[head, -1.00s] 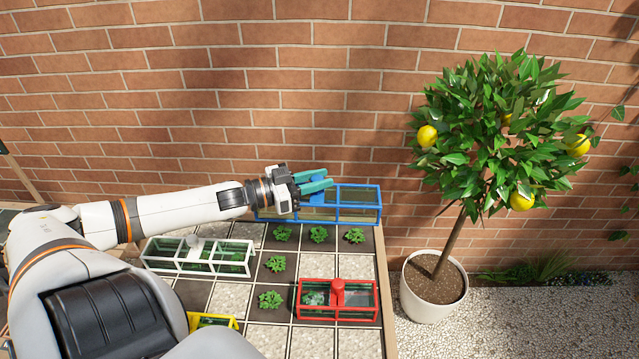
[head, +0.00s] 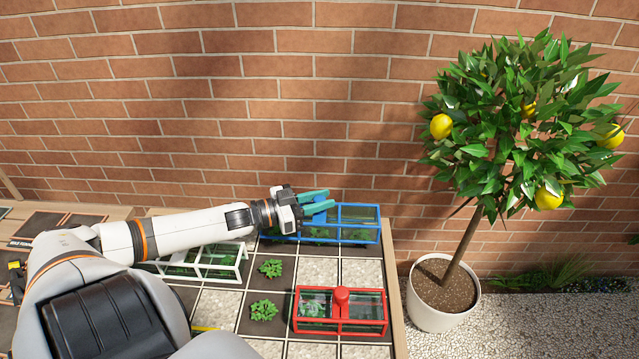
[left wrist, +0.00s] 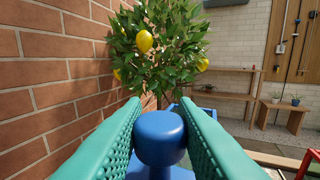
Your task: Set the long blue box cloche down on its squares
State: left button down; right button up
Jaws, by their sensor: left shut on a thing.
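The long blue box cloche (head: 358,217) is at the back of the squared bed, by the brick wall. Green seedlings show through its clear panels. I cannot tell whether its lower frame touches the bed. My left gripper (head: 317,202) is shut on the blue knob on its top. In the left wrist view the round blue knob (left wrist: 160,138) sits between the two green fingers. My right gripper is not in view.
A red box cloche (head: 340,312) stands at the front right of the bed, and a white one (head: 225,262) is partly behind my left arm. Seedlings (head: 270,268) grow on dark squares between them. A potted lemon tree (head: 437,300) stands to the right.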

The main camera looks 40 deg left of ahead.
pick_arm(q)
jog(key=shift+f, duration=1.95)
jog(key=c, duration=1.1)
grip_release()
jog(key=shift+f+b, duration=0.1)
jog(key=shift+b, duration=0.2)
jog(key=shift+c, duration=0.2)
jog(key=shift+p+v, duration=0.4)
jog(key=shift+v, duration=3.4)
jog(key=shift+w, duration=0.1)
